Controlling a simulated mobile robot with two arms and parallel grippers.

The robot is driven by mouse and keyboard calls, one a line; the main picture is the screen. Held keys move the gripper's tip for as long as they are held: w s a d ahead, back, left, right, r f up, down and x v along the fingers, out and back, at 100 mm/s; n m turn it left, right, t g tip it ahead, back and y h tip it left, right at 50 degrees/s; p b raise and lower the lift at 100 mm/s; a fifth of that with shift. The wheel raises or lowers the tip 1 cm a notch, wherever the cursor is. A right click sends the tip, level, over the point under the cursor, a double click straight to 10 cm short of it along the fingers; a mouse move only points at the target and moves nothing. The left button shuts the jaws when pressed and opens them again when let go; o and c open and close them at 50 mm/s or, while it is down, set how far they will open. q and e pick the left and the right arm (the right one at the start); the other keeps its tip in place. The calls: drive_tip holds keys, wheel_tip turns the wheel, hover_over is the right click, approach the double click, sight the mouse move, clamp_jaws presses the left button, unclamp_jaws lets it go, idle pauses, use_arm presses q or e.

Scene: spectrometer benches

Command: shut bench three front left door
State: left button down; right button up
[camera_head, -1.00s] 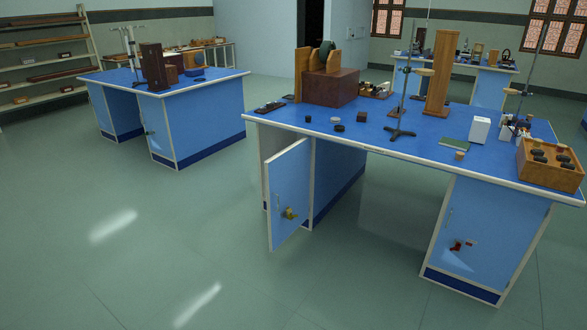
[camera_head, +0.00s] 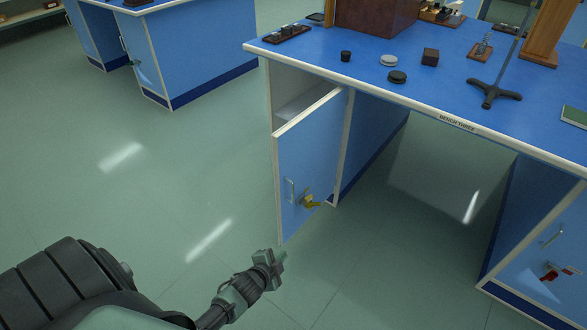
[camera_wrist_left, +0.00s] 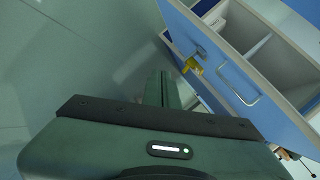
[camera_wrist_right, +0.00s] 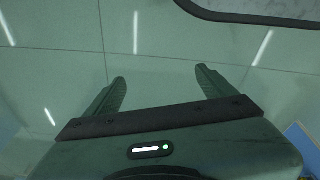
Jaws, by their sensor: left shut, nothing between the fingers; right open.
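The bench three front left door (camera_head: 310,160) stands ajar in the head view, swung out toward me. It is blue with a pale edge, a metal handle (camera_head: 291,190) and a yellow-tagged key in its lock (camera_head: 308,200). A pale cabinet interior (camera_head: 296,92) shows behind it. My left gripper (camera_head: 280,257) is shut and empty, low in front of the door and apart from it. In the left wrist view the door's handle (camera_wrist_left: 242,92) and yellow tag (camera_wrist_left: 193,66) lie beyond the shut fingers (camera_wrist_left: 161,88). My right gripper (camera_wrist_right: 162,90) is open and empty over bare floor.
The bench three top (camera_head: 440,88) carries small dark and pale discs, a stand (camera_head: 494,92) and a wooden box. A closed door with a red tag (camera_head: 550,272) is at the right. Another blue bench (camera_head: 190,50) stands back left. The floor in front is clear.

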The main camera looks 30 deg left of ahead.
use_arm(q)
drive_tip(key=w+a+r+m+t+b, duration=0.3)
drive_tip(key=w+r+t+b, duration=0.1)
drive_tip(key=w+r, duration=0.55)
drive_tip(key=m+t+y+b, duration=0.1)
drive_tip(key=m+t+b, duration=0.2)
approach(291, 153)
drive_tip(key=s+d+r, duration=0.2)
drive_tip(key=d+r, duration=0.1)
drive_tip(key=d, duration=0.3)
drive_tip(key=shift+w+a+f+b, duration=0.1)
drive_tip(key=shift+w+a+b, duration=0.25)
drive_tip(key=shift+w+a, duration=0.9)
drive_tip(key=shift+w+a+f+b, duration=0.1)
drive_tip(key=shift+w+a+b, duration=0.4)
drive_tip(key=shift+w, duration=1.35)
drive_tip(key=shift+w+a+b, duration=0.15)
drive_tip(key=shift+w+a, duration=0.95)
drive_tip(key=shift+w, duration=0.45)
use_arm(e)
wheel_tip(291, 153, up, 14)
drive_tip(key=w+t, duration=0.1)
drive_tip(key=shift+f, duration=0.2)
drive_tip(key=shift+w, duration=0.1)
